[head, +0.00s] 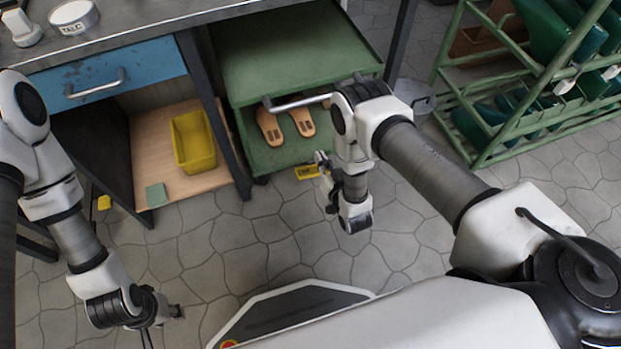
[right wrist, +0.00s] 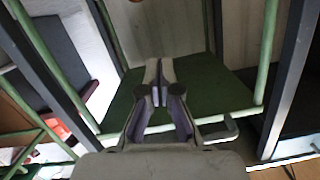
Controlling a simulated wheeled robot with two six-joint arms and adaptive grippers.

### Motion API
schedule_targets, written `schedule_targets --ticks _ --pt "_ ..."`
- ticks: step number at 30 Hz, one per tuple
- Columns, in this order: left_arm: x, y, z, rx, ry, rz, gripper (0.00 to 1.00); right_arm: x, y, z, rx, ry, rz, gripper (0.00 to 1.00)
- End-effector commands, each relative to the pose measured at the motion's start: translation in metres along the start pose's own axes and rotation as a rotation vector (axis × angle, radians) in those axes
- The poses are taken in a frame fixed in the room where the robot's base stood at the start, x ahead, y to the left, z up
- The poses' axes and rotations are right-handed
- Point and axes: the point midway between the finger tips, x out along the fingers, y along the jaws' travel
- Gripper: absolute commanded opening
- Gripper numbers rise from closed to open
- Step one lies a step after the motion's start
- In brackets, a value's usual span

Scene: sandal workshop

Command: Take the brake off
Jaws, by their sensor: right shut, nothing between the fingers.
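A green cart (head: 285,50) with a grey handle (head: 300,102) stands beside the workbench. A small yellow piece (head: 307,172), seemingly the brake pedal, shows low at its near edge, just above the floor; I cannot tell whether it is pressed or raised. My right gripper (head: 320,158) is close to the right of the yellow piece in the head view, partly hidden by my wrist. In the right wrist view its fingers (right wrist: 160,70) are shut and empty before green panels; the yellow piece is not seen there. My left gripper (head: 176,311) hangs over the floor at lower left, its fingers unclear.
Tan sandal soles (head: 270,126) lie on the cart's lower shelf. A yellow bin (head: 193,142) is on the bench's wooden shelf (head: 160,120). A green rack (head: 480,120) with boots stands right, a grey bucket (head: 412,95) near it. Front floor is clear.

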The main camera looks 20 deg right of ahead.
Motion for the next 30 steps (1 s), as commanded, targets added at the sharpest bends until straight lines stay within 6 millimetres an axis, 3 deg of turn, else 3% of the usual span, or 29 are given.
schedule_targets --ticks 1,3,6,20,23,30 --pt "0.034 0.000 0.000 0.000 0.000 0.000 0.40 -0.001 0.006 0.044 0.002 -0.017 -0.001 0.00" --pt "0.048 0.000 0.000 0.000 0.000 0.000 0.40 -0.007 0.008 0.071 0.004 -0.041 0.000 0.00" --pt "0.058 0.000 0.000 0.000 0.000 0.000 0.40 -0.014 0.011 0.092 0.005 -0.062 0.001 0.00" --pt "0.059 0.000 0.000 0.000 0.000 0.000 0.40 -0.015 0.011 0.096 0.006 -0.071 0.003 0.00" --pt "0.066 -0.001 0.000 0.000 0.000 0.000 0.40 -0.004 0.012 0.098 0.006 -0.071 0.003 0.00" --pt "0.093 -0.001 0.000 0.000 0.000 0.000 0.40 0.044 0.013 0.104 0.006 -0.068 0.003 0.00"
